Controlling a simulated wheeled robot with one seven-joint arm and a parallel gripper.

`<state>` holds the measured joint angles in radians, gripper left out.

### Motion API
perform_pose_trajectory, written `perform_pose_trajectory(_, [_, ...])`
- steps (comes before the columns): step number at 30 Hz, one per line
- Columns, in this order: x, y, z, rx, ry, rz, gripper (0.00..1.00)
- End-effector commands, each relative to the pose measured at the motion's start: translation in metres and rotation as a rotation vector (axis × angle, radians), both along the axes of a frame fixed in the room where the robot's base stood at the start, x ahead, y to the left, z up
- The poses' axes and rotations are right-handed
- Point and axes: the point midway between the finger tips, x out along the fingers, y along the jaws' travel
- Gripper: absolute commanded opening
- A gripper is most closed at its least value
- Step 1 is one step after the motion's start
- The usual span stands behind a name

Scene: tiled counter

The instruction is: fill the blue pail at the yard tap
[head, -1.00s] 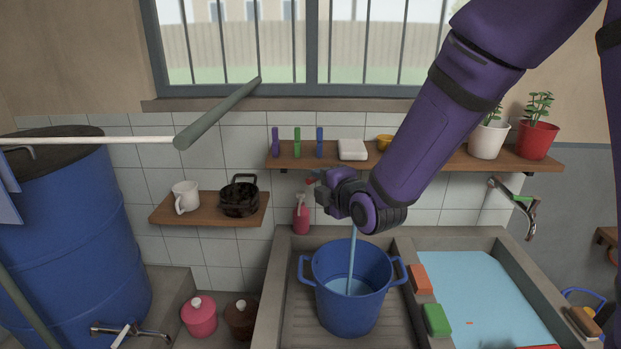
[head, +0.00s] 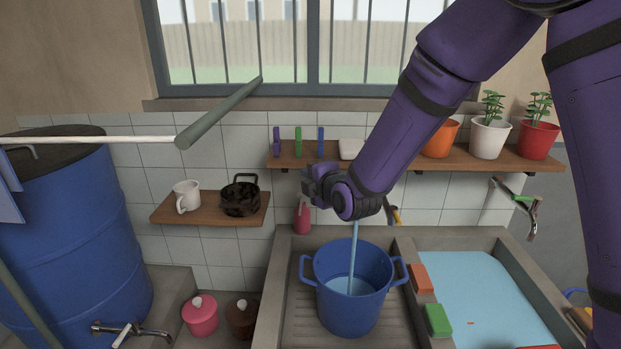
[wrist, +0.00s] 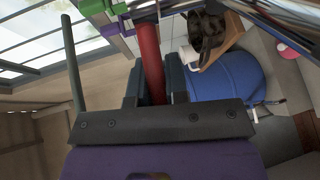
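The blue pail (head: 340,318) stands upright on the ribbed left part of the sink, with water inside. A thin water stream (head: 353,255) falls into it from under my forearm. My gripper (head: 308,183) is above and behind the pail, below the shelf. In the wrist view, a red bar (wrist: 151,60), seemingly the tap's handle, runs between my gripper's two dark fingers (wrist: 154,82). They stand close on both sides of it; whether they press on it is unclear. A brass-coloured piece, perhaps of the tap (head: 396,216), shows beside my wrist. The spout is hidden.
A red dispenser bottle (head: 302,220) stands just below my gripper. The shelf (head: 450,160) with pots runs above. A second tap with a green handle (head: 528,207) is on the right. A water-filled basin (head: 480,290) and sponges lie right of the pail.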

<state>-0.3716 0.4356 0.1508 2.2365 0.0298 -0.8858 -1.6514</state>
Motion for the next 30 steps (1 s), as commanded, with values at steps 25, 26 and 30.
perform_pose_trajectory(25, [0.017,0.013,-0.001,-0.001,0.000,-0.320,0.00])
perform_pose_trajectory(26, [0.018,0.013,0.000,0.001,0.001,-0.347,0.00])
perform_pose_trajectory(30, [0.026,0.014,-0.001,0.000,-0.001,-0.469,0.00])
